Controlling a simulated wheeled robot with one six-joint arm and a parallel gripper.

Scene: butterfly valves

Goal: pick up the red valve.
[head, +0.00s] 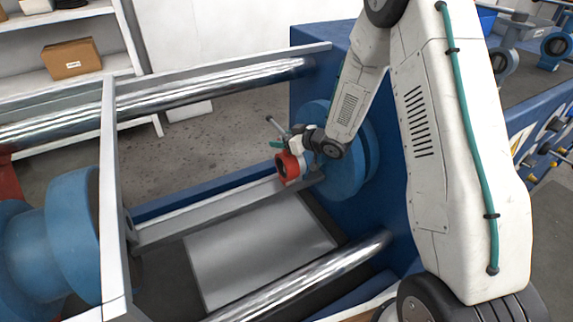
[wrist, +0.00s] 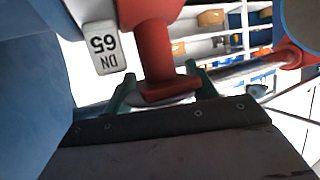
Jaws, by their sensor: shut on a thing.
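The red valve (head: 290,167) is a small ring-shaped body, held near the blue round flange on the right of the test bench. Whether the valve touches the rail below is unclear.
The right blue flange (head: 361,160) is close behind my gripper. A grey rail (head: 215,208) runs below the valve. Chrome bars (head: 200,88) cross behind and in front (head: 320,274). Another blue flange (head: 72,228) stands at left. Shelves with a cardboard box (head: 72,59) are at the back.

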